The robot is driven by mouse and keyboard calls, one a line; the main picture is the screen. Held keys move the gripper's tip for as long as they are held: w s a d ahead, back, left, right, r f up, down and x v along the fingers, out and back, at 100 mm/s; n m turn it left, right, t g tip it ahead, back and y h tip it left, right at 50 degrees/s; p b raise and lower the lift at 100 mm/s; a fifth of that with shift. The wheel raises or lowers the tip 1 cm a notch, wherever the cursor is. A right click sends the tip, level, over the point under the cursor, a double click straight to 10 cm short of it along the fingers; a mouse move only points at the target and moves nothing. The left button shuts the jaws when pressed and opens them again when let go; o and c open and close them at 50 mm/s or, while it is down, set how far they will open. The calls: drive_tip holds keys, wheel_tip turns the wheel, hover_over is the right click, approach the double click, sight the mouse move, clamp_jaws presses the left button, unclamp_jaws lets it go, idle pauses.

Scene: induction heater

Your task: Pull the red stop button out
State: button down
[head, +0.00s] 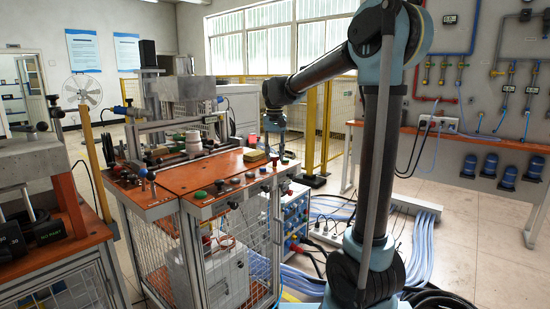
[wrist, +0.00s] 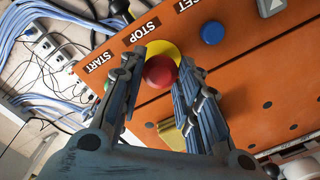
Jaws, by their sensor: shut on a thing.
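The red stop button (wrist: 159,71) shows in the wrist view on a yellow round base (wrist: 163,49), beside the printed word STOP on the orange panel (wrist: 262,89). My gripper (wrist: 161,65) has one finger on each side of the button and is shut on it. The button's red cap shows between the fingers. The button is too small and covered there to make out.
A green button (wrist: 107,87) beside START and a blue button (wrist: 212,33) by RESET flank the red one. Several knobs and a yellow block (head: 254,155) sit on the bench near my gripper. Blue cables (head: 330,206) and a power strip lie on the floor behind.

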drive_tip(key=shift+r, duration=0.2)
drive_tip(key=c, duration=1.2)
unclamp_jaws()
drive_tip(key=shift+o, duration=0.2)
drive_tip(key=shift+r, duration=0.1)
wheel_tip(320, 180, up, 12)
